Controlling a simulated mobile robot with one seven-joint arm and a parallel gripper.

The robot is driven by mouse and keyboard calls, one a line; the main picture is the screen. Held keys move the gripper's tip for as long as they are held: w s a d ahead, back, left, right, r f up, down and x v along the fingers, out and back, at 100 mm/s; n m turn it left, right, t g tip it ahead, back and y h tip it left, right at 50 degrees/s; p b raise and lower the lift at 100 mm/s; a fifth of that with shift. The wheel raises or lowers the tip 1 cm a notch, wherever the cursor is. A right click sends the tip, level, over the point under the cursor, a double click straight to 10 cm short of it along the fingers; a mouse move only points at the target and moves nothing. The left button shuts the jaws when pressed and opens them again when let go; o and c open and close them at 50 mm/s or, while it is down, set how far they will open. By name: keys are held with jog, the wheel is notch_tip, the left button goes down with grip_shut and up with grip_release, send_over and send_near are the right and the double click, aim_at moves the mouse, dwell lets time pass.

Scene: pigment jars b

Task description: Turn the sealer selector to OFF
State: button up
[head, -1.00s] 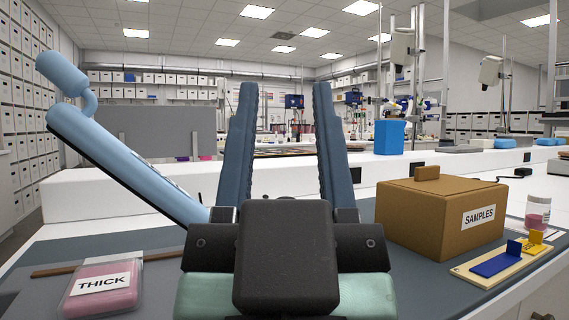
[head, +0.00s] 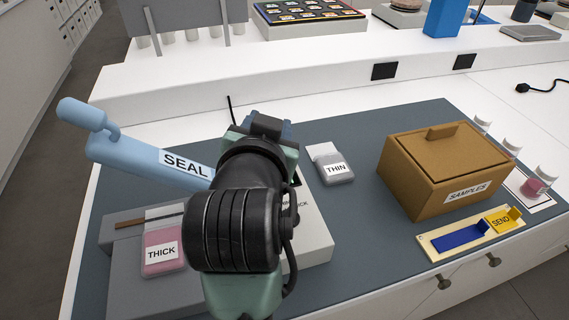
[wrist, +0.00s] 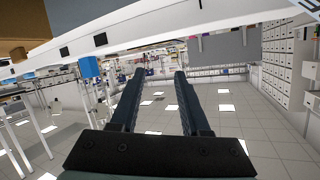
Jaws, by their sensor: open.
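The sealer stands left of centre in the head view, with a grey body (head: 120,248) and a raised pale blue lever marked SEAL (head: 150,160). A light panel (head: 312,232) with partly hidden lettering shows beside my arm. My arm covers much of the sealer; I cannot make out the selector or its setting. My gripper (wrist: 158,76) is open and empty in the wrist view, its two dark fingers apart. In the head view its fingers are mostly hidden behind my wrist, over the sealer area.
A pink THICK packet (head: 162,250) lies on the sealer's left part. A grey THIN packet (head: 335,169) lies on the mat. At right are a brown SAMPLES box (head: 425,185), a blue and yellow SEND slider (head: 462,238) and several jars (head: 534,186). The mat's front middle is clear.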

jog(key=s+g+p, duration=0.1)
jog(key=g+p, duration=0.2)
jog(key=p, duration=0.2)
jog(key=m+g+h+p, duration=0.25)
jog(key=g+p, duration=0.55)
jog(key=p, duration=0.8)
send_near(286, 215)
jog(key=shift+m+y, duration=0.25)
jog(key=shift+y, duration=0.2)
jog(key=x, duration=0.3)
jog(key=p+x, duration=0.1)
jog(key=x, duration=0.4)
jog(key=shift+w+d+f+p, duration=0.1)
jog(key=shift+d+f+p, duration=0.1)
jog(key=shift+d+p, duration=0.25)
grip_shut()
